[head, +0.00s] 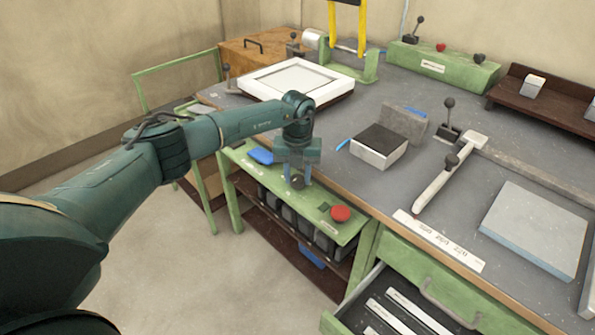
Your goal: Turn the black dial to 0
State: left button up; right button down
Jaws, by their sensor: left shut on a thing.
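The black dial (297,183) sits on the green panel (318,212) at the front left of the bench. My left gripper (297,175) points down at the panel, its fingers on either side of the dial and shut on it. The fingers and wrist hide part of the dial, and I cannot read a scale or its setting. My right gripper is not in view.
A red button (340,213) is on the same panel, right of the dial. A blue item (261,156) lies to its left. An open drawer (385,310) juts out at the lower right. A black-topped block (379,146) and a long-handled clamp (445,180) are on the bench.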

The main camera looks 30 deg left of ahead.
aim_at(298, 178)
pick_arm(q)
jog(key=shift+n, duration=0.5)
jog(key=o, duration=0.7)
notch_tip(298, 178, up, 13)
jog(key=shift+r+b, duration=0.15)
jog(key=shift+b, duration=0.2)
